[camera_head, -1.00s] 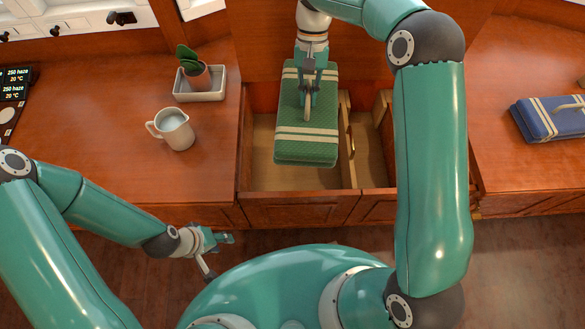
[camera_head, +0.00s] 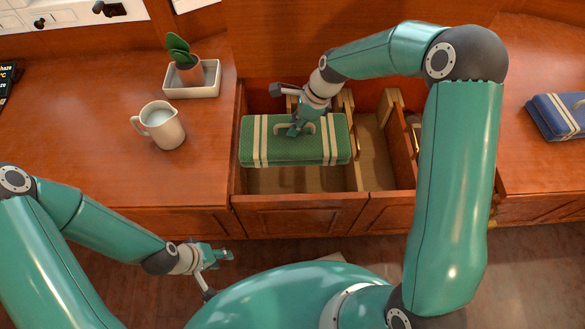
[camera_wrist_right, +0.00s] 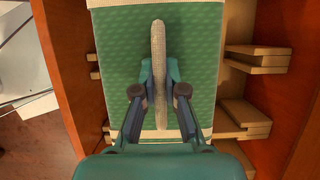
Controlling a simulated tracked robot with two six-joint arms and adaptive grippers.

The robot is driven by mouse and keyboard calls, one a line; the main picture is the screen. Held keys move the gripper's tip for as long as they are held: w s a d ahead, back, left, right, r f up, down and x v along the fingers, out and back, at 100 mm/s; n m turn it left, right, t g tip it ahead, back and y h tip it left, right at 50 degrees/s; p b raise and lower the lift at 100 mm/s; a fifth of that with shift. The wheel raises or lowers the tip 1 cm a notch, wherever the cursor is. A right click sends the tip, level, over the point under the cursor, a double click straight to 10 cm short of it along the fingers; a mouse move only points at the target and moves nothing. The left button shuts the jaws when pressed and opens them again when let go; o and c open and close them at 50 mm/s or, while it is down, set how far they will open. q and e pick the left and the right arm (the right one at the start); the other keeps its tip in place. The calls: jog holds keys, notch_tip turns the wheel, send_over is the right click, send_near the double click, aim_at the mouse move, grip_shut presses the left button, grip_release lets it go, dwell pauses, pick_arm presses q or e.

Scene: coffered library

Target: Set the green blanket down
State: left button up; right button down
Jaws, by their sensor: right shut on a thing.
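The green blanket (camera_head: 330,140) is a folded bundle with cream stripes and a cream handle (camera_wrist_right: 158,70) on top. In the head view it lies crosswise over the open drawer (camera_head: 290,181); whether it touches the drawer's bottom or ledges I cannot tell. My right gripper (camera_head: 294,130) is shut on the handle from above, and the right wrist view shows its fingers (camera_wrist_right: 160,92) on either side of the handle. My left gripper (camera_head: 219,270) is apart from everything, low over the floor at the left, with its fingers spread and empty.
A cream jug (camera_head: 163,127) and a potted plant (camera_head: 187,65) in a white tray (camera_head: 207,82) stand on the left counter. A blue folded blanket (camera_head: 560,115) lies on the right counter. Wooden dividers and ledges (camera_wrist_right: 245,113) line the drawer.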

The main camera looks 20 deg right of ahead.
notch_tip(320, 180, down, 22)
jog(key=b, duration=0.6)
jog(key=c, duration=1.2)
grip_release()
jog(key=shift+c, duration=0.2)
jog(key=shift+r, duration=0.15)
jog(key=p+v, duration=0.4)
jog(key=v, duration=0.8)
